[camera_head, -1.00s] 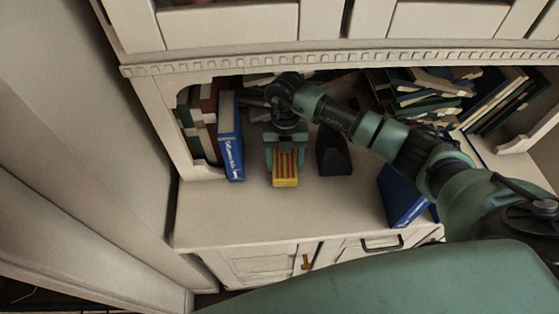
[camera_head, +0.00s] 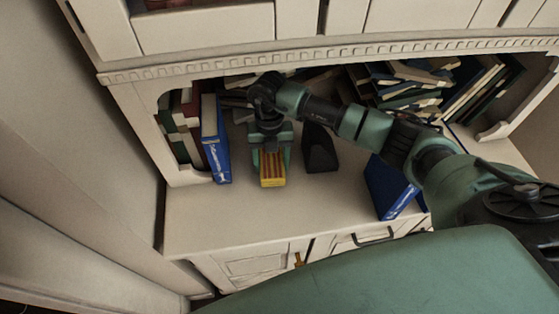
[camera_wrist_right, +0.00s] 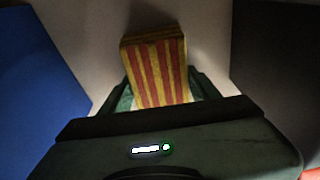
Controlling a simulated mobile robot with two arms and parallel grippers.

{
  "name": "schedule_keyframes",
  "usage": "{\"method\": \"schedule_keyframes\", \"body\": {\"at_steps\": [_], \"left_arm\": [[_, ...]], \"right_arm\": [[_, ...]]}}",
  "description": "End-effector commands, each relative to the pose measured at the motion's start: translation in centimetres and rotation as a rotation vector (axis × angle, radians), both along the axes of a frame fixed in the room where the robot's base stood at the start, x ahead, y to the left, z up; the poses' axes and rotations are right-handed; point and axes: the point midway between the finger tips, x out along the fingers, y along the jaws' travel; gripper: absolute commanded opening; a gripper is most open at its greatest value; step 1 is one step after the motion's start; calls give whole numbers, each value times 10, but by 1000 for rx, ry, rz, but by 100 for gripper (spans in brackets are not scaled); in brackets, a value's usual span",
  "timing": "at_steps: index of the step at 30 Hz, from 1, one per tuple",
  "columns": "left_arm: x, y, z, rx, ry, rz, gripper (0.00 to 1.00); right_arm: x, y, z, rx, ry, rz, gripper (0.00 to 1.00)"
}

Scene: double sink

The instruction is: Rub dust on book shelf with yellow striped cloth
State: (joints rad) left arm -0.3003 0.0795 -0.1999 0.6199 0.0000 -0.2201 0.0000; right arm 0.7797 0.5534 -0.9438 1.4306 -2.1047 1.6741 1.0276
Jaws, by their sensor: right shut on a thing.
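The yellow cloth with red stripes (camera_head: 272,172) is a folded block over the bare shelf surface (camera_head: 225,215), between a blue book and a black object. My right gripper (camera_head: 272,150) is shut on it from behind. In the right wrist view the striped cloth (camera_wrist_right: 157,70) stands between the two green fingers (camera_wrist_right: 160,95). Its underside is hidden, so I cannot tell whether it touches the shelf. I cannot make out any dust on the shelf. My left gripper is in neither view.
A blue book (camera_head: 216,145) stands close left of the cloth, with more books behind it. A black holder-like object (camera_head: 319,150) stands close right. Another blue book (camera_head: 388,190) is farther right. Piled books (camera_head: 410,85) fill the back right. The shelf front is clear.

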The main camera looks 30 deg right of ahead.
Motion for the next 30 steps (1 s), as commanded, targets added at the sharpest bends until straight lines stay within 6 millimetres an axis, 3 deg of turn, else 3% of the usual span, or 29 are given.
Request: {"method": "schedule_keyframes", "body": {"at_steps": [21, 30], "left_arm": [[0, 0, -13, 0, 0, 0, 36], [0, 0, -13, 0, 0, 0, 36]], "right_arm": [[13, 46, -3, 1, 0, 1, 29], [13, 48, -3, 0, 0, 0, 29]]}}
